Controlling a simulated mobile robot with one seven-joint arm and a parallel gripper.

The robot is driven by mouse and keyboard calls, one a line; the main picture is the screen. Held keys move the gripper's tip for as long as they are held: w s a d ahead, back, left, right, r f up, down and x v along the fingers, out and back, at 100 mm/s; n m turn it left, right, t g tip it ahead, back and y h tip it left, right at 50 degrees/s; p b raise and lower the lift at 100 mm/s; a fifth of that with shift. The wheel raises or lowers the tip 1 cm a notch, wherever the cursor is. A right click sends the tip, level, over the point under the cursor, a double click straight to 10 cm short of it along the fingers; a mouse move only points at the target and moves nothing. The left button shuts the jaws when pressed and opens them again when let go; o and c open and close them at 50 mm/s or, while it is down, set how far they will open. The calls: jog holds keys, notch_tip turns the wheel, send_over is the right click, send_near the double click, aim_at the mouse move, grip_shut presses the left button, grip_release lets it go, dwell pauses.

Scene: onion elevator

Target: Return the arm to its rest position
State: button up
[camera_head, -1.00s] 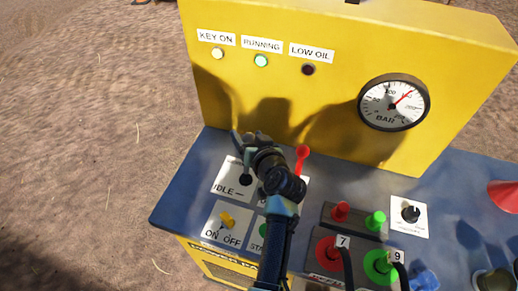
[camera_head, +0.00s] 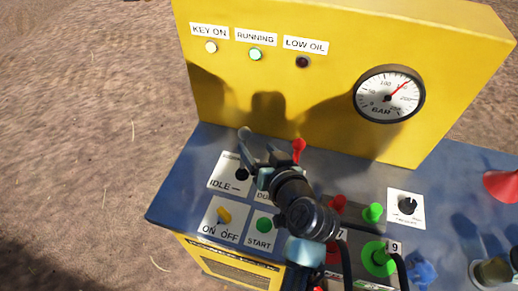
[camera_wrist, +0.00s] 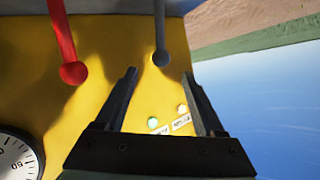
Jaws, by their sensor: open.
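My gripper (camera_head: 264,172) is over the left part of the blue control panel, near the grey lever (camera_head: 245,134) by the IDLE plate. In the wrist view my gripper (camera_wrist: 160,74) has its two fingers spread apart with nothing between them. The grey lever's ball (camera_wrist: 161,58) shows just past the fingertips, apart from them as far as I can tell. A red lever (camera_head: 299,147) stands right of the gripper; its ball also shows in the wrist view (camera_wrist: 73,72). My arm hides part of the panel's middle.
The yellow upright panel (camera_head: 320,104) rises behind, with a lit green RUNNING lamp (camera_head: 256,54) and a pressure gauge (camera_head: 390,94). Nearby are a yellow switch (camera_head: 225,215), green START button (camera_head: 264,225), green connector (camera_head: 373,213) and black knob (camera_head: 407,205). Open ground lies left.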

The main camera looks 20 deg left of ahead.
dwell(0.3)
jog(key=w+d+r+t+h, duration=0.2)
jog(key=d+r+t, duration=0.15)
jog(key=r, duration=1.05)
jog(key=w+d+r+t+h, duration=0.15)
jog(key=r+t, duration=0.25)
jog(key=r, duration=0.9)
jog(key=s+d+r+m+t+h, duration=0.1)
jog(key=s+r+t, duration=0.2)
jog(key=s+r, duration=0.2)
jog(key=s+d+r+m+t+h, duration=0.1)
jog(key=s+r, duration=0.4)
jog(key=r, duration=0.6)
jog(key=s+d+r+m+t+h, duration=0.1)
jog(key=s+d+r+t+h, duration=0.1)
jog(key=s+r+t, duration=0.3)
notch_tip(320, 180, up, 4)
jog(key=shift+s+d+f+m, duration=0.1)
jog(key=shift+s+d+m, duration=0.25)
jog(key=shift+d, duration=0.3)
jog(key=shift+h, duration=0.25)
jog(key=shift+d, duration=0.1)
